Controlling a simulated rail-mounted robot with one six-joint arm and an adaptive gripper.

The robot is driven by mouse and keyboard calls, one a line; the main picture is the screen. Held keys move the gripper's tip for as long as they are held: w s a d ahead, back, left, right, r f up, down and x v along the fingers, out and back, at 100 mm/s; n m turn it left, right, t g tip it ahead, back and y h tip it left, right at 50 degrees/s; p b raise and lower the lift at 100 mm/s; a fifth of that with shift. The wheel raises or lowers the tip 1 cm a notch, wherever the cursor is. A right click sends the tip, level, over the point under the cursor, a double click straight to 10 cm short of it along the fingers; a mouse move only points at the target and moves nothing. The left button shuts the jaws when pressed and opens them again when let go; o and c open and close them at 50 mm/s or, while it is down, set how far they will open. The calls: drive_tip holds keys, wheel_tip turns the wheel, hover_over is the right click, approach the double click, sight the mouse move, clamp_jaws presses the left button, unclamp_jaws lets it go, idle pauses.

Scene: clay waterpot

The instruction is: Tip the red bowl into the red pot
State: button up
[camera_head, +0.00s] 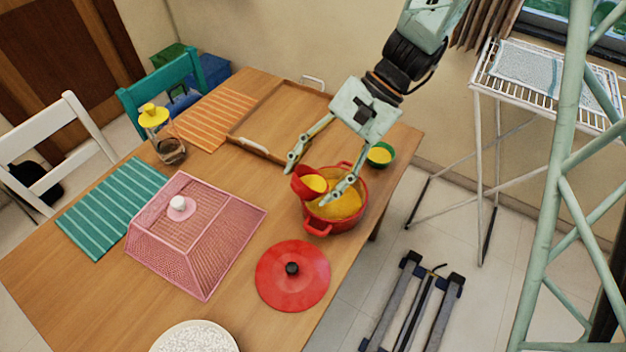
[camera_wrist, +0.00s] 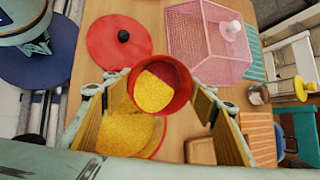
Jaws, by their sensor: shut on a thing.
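My gripper (camera_head: 312,182) is shut on the red bowl (camera_head: 299,186) and holds it over the left rim of the red pot (camera_head: 352,222). The bowl is tilted, and yellow grain shows inside it. In the wrist view the bowl (camera_wrist: 183,92) sits between the two fingers, with yellow grain on one side and bare red wall on the other. The pot stands on the table with yellow grain spread inside. In the wrist view its grain lies below the bowl, and part of the pot is hidden by the bowl and fingers.
The red lid (camera_head: 280,289) lies in front of the pot. A small green bowl (camera_head: 389,163) of yellow grain stands behind it, near the table's right edge. A wooden tray (camera_head: 247,127), a pink mesh cover (camera_head: 165,245) and a yellow-topped jar (camera_head: 155,118) are to the left.

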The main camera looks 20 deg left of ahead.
drive_tip(key=shift+g+y+b, duration=0.3)
idle(0.4)
drive_tip(key=shift+w+d+g+y+b, duration=0.25)
drive_tip(key=shift+g+y+b, duration=0.35)
drive_tip(key=shift+y, duration=0.1)
idle(1.3)
drive_tip(key=shift+w+d+r+g+y, duration=0.15)
drive_tip(key=shift+w+d+g+y, duration=0.05)
drive_tip(key=shift+g+y, duration=0.5)
idle(0.9)
drive_tip(key=shift+r, duration=0.15)
idle(0.3)
drive_tip(key=shift+s+a+r+t+h+p, duration=0.1)
drive_tip(key=shift+r+t+h+p, duration=0.25)
drive_tip(key=shift+r+p, duration=0.3)
drive_tip(key=shift+s+a+r+t+h+p, duration=0.1)
drive_tip(key=shift+r+t+h+p, duration=0.2)
drive_tip(key=shift+r+p, duration=0.3)
drive_tip(key=shift+s+a+t+h+p, duration=0.2)
drive_tip(key=shift+a+t+h+p, duration=0.05)
drive_tip(key=shift+t+h+p, duration=0.45)
drive_tip(key=shift+s+a+f+t+h+p, duration=0.1)
drive_tip(key=shift+t+h+p, duration=0.4)
drive_tip(key=shift+h+p, duration=0.1)
drive_tip(key=shift+s+a+t+h+p, duration=0.1)
drive_tip(key=shift+t+h+p, duration=0.35)
drive_tip(key=shift+h+p, duration=0.15)
